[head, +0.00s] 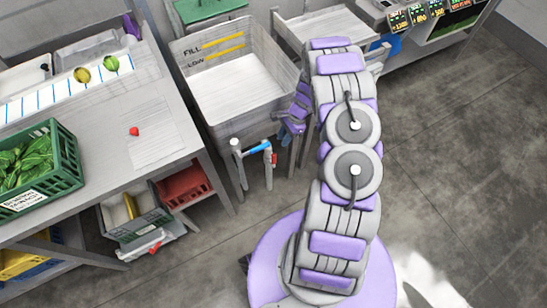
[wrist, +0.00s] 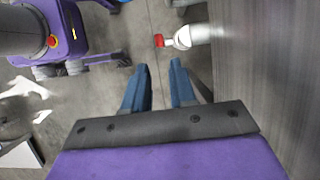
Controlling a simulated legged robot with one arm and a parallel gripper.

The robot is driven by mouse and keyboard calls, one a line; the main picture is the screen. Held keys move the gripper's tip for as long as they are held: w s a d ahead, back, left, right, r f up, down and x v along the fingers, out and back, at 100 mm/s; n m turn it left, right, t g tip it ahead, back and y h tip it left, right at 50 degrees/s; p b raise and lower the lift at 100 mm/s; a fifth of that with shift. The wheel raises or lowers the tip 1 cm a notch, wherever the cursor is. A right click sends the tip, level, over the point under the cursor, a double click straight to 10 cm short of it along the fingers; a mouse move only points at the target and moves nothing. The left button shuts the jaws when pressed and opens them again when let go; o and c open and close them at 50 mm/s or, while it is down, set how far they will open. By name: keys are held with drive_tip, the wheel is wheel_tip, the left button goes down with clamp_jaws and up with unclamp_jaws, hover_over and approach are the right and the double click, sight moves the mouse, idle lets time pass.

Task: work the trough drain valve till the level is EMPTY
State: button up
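The trough (head: 185,85) stands at the upper middle of the head view, with yellow FILL and LOW marks on its inner back wall. Its inside looks pale; I cannot tell whether any water is in it. The drain valve (head: 258,148) sits at the trough's front, a pipe with a blue lever and a red piece at its right end. In the wrist view the valve's white pipe (wrist: 190,36) with a red tip shows beyond my fingertips. My gripper (head: 292,116) is beside the trough's front right corner, partly hidden by my arm. Its blue fingers (wrist: 158,66) are apart and empty.
A counter (head: 110,115) at left holds a green crate (head: 68,165) of greens, and a small red item (head: 134,131). A red bin (head: 185,188) is underneath. Another table (head: 322,25) stands right of the trough. The floor (head: 450,150) at right is clear.

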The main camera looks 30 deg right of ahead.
sight(274, 156)
drive_tip(key=b+x, duration=0.2)
drive_tip(key=x, duration=1)
drive_tip(key=shift+f+b, duration=0.3)
drive_tip(key=shift+b, duration=0.1)
clamp_jaws()
